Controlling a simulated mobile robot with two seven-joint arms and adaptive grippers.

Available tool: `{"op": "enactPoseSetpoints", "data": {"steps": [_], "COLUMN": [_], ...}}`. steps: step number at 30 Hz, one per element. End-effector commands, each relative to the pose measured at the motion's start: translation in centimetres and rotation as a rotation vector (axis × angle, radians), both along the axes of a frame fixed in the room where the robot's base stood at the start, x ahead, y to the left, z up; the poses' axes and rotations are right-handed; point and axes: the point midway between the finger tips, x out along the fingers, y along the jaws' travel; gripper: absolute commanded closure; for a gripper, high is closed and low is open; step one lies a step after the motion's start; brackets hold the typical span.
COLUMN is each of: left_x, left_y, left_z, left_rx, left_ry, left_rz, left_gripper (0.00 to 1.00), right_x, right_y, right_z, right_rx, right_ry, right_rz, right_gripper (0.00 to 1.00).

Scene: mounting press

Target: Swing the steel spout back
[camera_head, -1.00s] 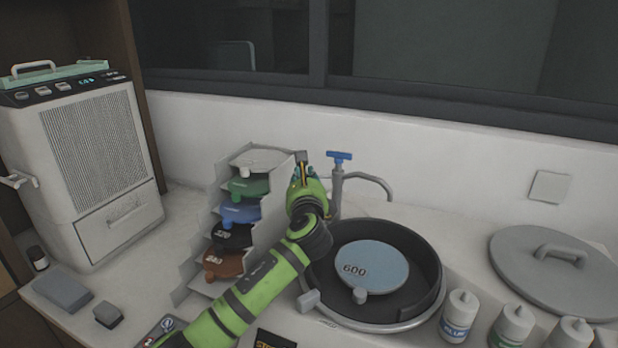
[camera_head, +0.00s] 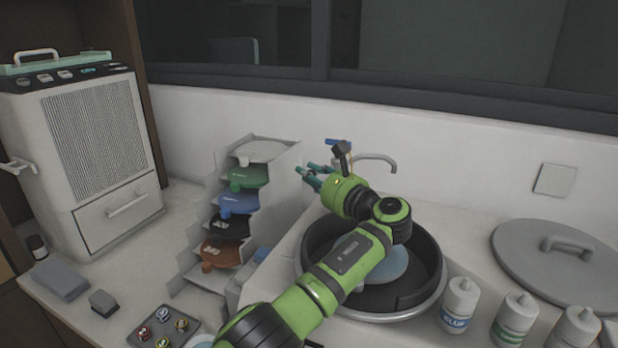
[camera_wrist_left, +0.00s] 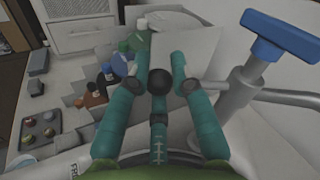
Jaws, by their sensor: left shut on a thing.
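The steel spout (camera_head: 375,158) is a thin curved pipe running right from the tap post, its tip near the back wall above the round basin. The tap's blue handle (camera_head: 337,142) shows above my left gripper; it is large at the right of the wrist view (camera_wrist_left: 283,38). The spout also shows there as a pipe (camera_wrist_left: 288,98) outside my fingers. My left gripper (camera_head: 316,173) is left of the tap, its teal fingers drawn together (camera_wrist_left: 160,72). A black round shape sits between them; what they grip cannot be made out. The post's lower part is hidden behind my arm in the head view.
The basin (camera_head: 440,262) with a blue disc lies under my left arm. A stepped rack (camera_head: 282,200) of coloured discs stands left of the gripper. A round lid (camera_head: 520,262) and several bottles (camera_head: 460,298) are at the right.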

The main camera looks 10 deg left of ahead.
Motion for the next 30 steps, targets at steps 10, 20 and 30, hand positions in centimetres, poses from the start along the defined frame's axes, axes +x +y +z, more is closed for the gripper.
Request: {"op": "enactPoseSetpoints", "data": {"steps": [10, 20, 30], "left_x": [-0.1, -0.08, -0.18], "left_y": [-0.15, -0.12, -0.27], "left_z": [-0.13, -0.13, -0.04], "left_rx": [0.0, 0.0, -0.001], "left_ry": [0.005, 0.004, 0.002], "left_rz": [0.022, 0.021, 0.021], "left_gripper": [1.0, 0.51, 0.51], "right_x": [-0.11, -0.14, -0.34], "right_y": [-0.29, -0.28, -0.1], "right_z": [-0.22, -0.22, -0.23], "right_rx": [-0.004, -0.003, -0.001], "right_ry": [0.001, 0.002, 0.005], "right_rz": [-0.003, -0.003, 0.0], "right_gripper": [1.0, 1.0, 1.0]}}
